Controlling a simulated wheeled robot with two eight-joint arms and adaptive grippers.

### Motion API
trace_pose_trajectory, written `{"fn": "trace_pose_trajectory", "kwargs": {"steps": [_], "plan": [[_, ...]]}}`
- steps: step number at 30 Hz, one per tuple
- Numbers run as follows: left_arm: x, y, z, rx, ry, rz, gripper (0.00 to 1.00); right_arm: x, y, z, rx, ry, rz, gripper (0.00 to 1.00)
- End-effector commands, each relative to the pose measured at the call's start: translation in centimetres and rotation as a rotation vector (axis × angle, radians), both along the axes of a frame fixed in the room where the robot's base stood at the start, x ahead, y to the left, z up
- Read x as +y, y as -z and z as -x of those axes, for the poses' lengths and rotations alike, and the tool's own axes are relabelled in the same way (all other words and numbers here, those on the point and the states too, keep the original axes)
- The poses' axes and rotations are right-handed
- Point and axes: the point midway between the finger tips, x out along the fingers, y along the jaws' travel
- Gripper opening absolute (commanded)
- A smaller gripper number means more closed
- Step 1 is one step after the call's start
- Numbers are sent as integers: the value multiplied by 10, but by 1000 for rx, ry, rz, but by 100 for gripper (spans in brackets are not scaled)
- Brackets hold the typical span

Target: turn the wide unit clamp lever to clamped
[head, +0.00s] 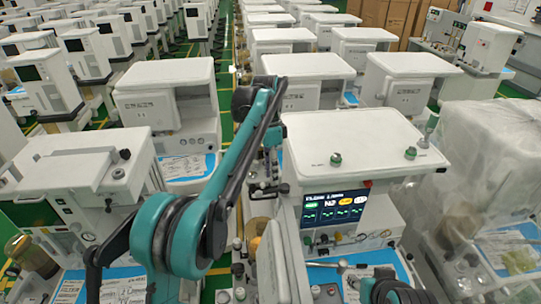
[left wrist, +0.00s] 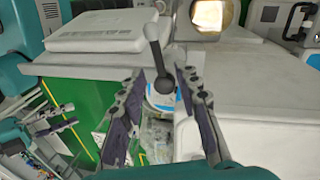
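A black lever (left wrist: 155,58) with a dark round hub shows in the left wrist view, its handle tilted slightly to the left. A round blue-and-white part (left wrist: 161,102) lies below the hub. My left gripper (left wrist: 160,73) is open, one finger on each side of the lever's lower part; I cannot tell whether either touches it. In the head view my teal left arm crosses the middle, and its fingers and the lever cannot be made out. A dark part of mine at the bottom right (head: 392,291) seems to belong to the right gripper; its fingers are unclear.
A wide white cart with a lit screen (head: 334,206) stands right of my left arm. Another white cart (head: 75,165) stands to the left, and a plastic-covered one (head: 490,150) to the right. Rows of carts fill the back. Green floor (left wrist: 85,115) shows beside the left finger.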

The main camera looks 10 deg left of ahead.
Motion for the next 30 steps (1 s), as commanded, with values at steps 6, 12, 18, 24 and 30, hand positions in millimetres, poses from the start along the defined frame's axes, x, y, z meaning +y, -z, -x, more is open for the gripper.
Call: {"fn": "trace_pose_trajectory", "kwargs": {"steps": [6, 12, 18, 24, 30], "plan": [[4, -45, -9, 0, -1, 0, 33, 0, 0, 0, 0, 0, 0, 40], [6, -70, -14, 0, 0, 0, 33, 0, 0, 0, 0, 0, 0, 40], [7, -79, -15, 0, 1, 0, 33, 0, 0, 0, 0, 0, 0, 40], [7, -80, -15, 0, 1, 0, 33, 0, 0, 0, 0, 0, 0, 40], [8, -81, -14, -7, -10, -2, 33, 0, 0, 0, 0, 0, 0, 40]]}}
